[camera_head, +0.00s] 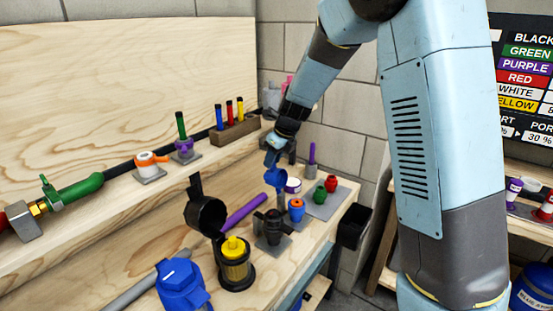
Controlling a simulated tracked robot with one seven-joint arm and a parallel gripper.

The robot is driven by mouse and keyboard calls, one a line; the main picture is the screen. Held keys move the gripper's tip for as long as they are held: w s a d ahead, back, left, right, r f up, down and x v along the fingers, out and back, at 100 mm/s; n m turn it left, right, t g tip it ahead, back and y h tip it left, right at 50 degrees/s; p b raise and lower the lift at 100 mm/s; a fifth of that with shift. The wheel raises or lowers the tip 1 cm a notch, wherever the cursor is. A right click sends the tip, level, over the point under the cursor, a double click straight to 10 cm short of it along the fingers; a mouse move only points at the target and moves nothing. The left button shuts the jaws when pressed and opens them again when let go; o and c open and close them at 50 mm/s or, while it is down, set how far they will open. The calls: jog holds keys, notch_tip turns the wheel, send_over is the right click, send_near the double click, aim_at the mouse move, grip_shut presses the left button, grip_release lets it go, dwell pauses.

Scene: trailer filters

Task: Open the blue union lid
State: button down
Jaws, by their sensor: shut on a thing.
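My gripper (272,158) points down over the bench at the centre. It is shut on a small round blue lid (276,179), which shows just below the fingertips. The lid looks tilted up, above and apart from the top of a small dark union body (272,226) on a grey plate. Whether a hinge joins the lid to the body is too small to tell. The fingers hide part of the lid's upper edge.
A black housing with its lid up (206,214) and a yellow filter (235,265) stand left. A large blue fitting (181,287) is in front. A purple bar (245,211) lies close by. Small orange (296,208), green and red fittings stand right. A black bin (354,228) hangs at the bench end.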

jog(key=shift+d, duration=0.1)
jog(key=s+d, duration=0.3)
jog(key=shift+d, duration=0.3)
jog(key=c, duration=0.8)
grip_release()
jog(key=shift+r, duration=0.1)
jog(key=shift+c, duration=0.2)
jog(key=v, duration=1.3)
jog(key=shift+d+r, duration=0.15)
jog(key=shift+r, duration=0.1)
